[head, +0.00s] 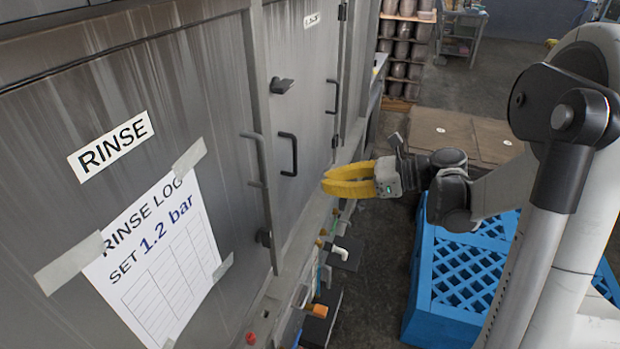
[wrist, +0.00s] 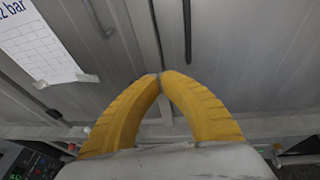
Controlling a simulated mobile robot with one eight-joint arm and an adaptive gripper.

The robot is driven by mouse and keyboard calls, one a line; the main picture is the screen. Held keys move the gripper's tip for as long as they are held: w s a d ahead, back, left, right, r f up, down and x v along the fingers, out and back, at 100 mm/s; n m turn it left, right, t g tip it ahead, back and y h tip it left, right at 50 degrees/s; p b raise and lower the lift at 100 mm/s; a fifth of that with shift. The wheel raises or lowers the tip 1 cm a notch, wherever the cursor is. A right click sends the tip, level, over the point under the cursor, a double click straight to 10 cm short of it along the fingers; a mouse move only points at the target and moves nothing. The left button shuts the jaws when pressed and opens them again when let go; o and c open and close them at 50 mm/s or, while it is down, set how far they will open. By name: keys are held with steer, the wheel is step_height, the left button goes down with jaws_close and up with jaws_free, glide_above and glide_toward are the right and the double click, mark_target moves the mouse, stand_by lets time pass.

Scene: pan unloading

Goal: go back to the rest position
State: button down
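My gripper (head: 324,181) has yellow fingers and is held out in front of a grey metal cabinet door (head: 304,120) in the head view. In the wrist view my gripper (wrist: 160,75) has its two fingertips meeting, with nothing between them. It is apart from the black door handle (head: 288,154), as far as the head view shows. My arm reaches in from the right, above a blue crate (head: 440,325).
The cabinet fills the left side, with a RINSE label (head: 110,146) and a taped log sheet (head: 152,262). Pipes and valves (head: 318,309) run along its foot. Brown boards (head: 460,130) and a shelf of jars (head: 404,50) stand behind. Some floor is clear between cabinet and crate.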

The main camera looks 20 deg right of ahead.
steer(key=s+a+n+h, duration=0.1)
steer(key=s+n+h, duration=1.1)
steer(key=s+n, duration=0.7)
steer(key=n, duration=0.4)
steer(key=shift+a+f+n+h, duration=0.2)
steer(key=shift+f+n+h, duration=0.1)
steer(key=shift+n, duration=0.1)
stand_by(0.7)
